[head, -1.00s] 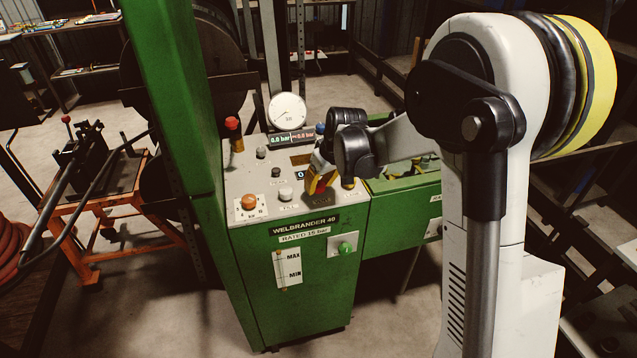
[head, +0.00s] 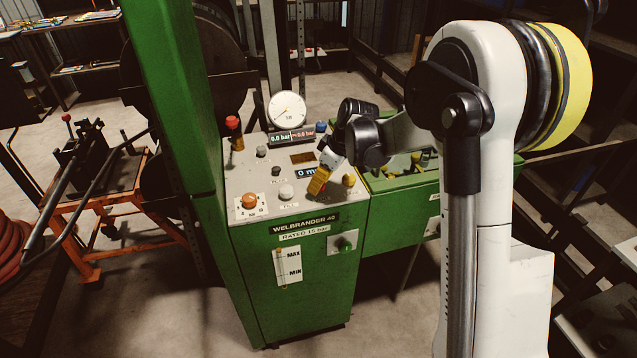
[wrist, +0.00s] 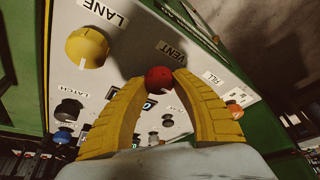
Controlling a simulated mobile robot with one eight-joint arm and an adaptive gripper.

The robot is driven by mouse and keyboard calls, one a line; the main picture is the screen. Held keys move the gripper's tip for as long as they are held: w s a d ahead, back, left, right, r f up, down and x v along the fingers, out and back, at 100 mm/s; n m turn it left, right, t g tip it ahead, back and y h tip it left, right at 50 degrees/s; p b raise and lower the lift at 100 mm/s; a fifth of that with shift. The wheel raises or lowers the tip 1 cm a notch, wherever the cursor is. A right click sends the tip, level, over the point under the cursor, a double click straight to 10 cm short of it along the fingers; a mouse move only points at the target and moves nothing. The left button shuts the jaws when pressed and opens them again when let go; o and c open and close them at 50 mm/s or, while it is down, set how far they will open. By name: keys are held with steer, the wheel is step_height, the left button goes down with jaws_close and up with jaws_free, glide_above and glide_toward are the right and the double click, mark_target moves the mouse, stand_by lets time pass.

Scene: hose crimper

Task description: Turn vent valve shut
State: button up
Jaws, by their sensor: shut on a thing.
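The vent valve shows as a round red knob (wrist: 159,77) beside the VENT label on the white panel top in the wrist view. My gripper (wrist: 159,80) has its two yellow ribbed fingers closed around this knob, one tip on each side. In the head view my gripper (head: 318,184) reaches down onto the right part of the panel of the green machine (head: 295,245), and its fingers hide the red knob there. The valve's exact turn angle cannot be read.
A yellow LANE knob (wrist: 87,47) sits close beside my fingers. A round gauge (head: 287,109) rises behind. A green upright (head: 175,100) stands left of the panel.

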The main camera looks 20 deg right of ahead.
steer(key=o, duration=1.2)
steer(key=shift+r, duration=0.1)
steer(key=v, duration=1.1)
steer(key=shift+s+r, duration=0.1)
steer(key=shift+r, duration=0.3)
